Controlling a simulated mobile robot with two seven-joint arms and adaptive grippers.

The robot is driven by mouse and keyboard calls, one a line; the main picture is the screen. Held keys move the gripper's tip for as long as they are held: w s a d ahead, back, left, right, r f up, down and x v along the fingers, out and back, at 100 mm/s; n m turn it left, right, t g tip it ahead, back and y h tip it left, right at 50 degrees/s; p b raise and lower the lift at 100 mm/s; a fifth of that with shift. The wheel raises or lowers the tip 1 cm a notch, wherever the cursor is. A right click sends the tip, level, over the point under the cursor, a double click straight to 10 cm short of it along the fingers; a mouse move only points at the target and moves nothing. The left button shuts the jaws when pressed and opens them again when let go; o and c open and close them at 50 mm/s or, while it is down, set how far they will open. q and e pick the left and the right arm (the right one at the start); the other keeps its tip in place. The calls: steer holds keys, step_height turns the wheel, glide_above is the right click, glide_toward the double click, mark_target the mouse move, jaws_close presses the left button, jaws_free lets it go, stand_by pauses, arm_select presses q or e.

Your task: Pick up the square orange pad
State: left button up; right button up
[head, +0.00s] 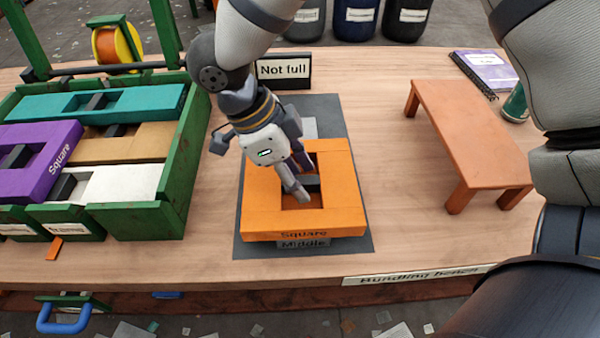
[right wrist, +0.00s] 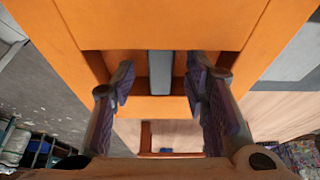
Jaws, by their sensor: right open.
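The square orange pad (head: 258,200) is a thick frame with a square opening and a dark grey bar (right wrist: 160,72) across it. It is labelled "Square" on its front. My right gripper (head: 304,182) is over the pad's opening, pointing down. In the right wrist view its fingers (right wrist: 158,86) are open, one on each side of the bar, with gaps between. The orange pad (right wrist: 158,22) fills the upper middle there. Whether the fingertips are below the bar's top is unclear. My left gripper is not in view.
A green tray (head: 192,150) at left holds teal, tan, purple and white pads. A "Not full" sign (head: 283,70) stands behind the mat. A small orange stand (head: 470,135) and a purple notebook (head: 487,70) are at right. Bare bench lies between mat and stand.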

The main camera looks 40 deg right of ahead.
mark_target(308, 179)
steer(key=shift+c, duration=0.6)
jaws_close()
steer(key=shift+r, duration=0.1)
steer(key=shift+r, duration=0.25)
step_height(308, 179, up, 3)
steer(key=shift+w+a+r+p, duration=0.1)
steer(key=shift+p, duration=0.2)
steer(key=a+r, duration=0.4)
steer(key=shift+r, duration=0.15)
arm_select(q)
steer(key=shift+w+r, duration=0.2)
arm_select(e)
steer(key=a+r, duration=0.5)
steer(key=a, duration=0.5)
